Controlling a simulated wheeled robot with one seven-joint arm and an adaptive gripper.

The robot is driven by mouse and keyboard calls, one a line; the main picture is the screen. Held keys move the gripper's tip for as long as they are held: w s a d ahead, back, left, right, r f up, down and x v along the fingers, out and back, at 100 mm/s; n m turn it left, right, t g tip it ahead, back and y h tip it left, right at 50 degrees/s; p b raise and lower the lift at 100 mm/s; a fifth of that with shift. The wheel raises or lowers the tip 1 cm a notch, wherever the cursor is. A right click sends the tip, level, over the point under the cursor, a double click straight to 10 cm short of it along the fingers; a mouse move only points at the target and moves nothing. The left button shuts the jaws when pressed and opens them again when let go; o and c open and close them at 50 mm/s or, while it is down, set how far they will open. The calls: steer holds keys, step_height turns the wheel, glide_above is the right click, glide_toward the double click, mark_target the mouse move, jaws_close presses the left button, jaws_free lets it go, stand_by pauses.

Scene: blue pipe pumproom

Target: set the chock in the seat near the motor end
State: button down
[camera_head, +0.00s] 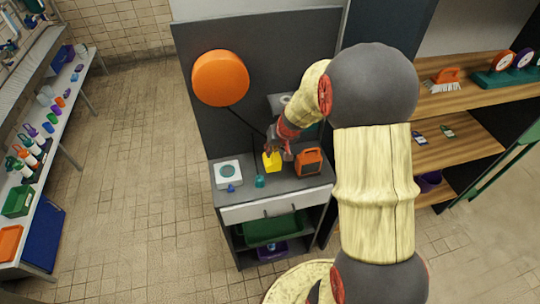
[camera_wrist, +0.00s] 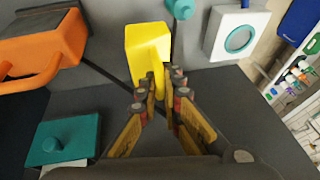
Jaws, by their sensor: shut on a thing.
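The yellow chock (camera_head: 271,162) is at my gripper (camera_head: 277,143) above the grey bench top. In the wrist view the yellow chock (camera_wrist: 147,48) sits at the fingertips of my gripper (camera_wrist: 160,88), which is shut on its near, narrow part. I cannot tell whether the chock touches the bench. I cannot make out a seat or a motor end for certain. An orange case with a handle (camera_head: 308,161) stands to the right of the chock; it shows at upper left in the wrist view (camera_wrist: 45,40).
A white box with a teal disc (camera_head: 228,173), a small blue piece (camera_head: 231,188) and a small teal piece (camera_head: 260,181) stand left and front. A teal block with a knob (camera_wrist: 65,140) lies behind. An orange disc (camera_head: 220,78) is before the dark back panel (camera_head: 190,60).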

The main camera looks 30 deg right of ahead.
steer(key=shift+w+f, duration=0.4)
steer(key=shift+w+d+f+b, duration=0.15)
steer(key=shift+f+b, duration=0.15)
steer(key=shift+f, duration=1.35)
steer(key=shift+f, duration=0.15)
steer(key=c, duration=2.1)
jaws_free()
steer(key=shift+o, duration=0.6)
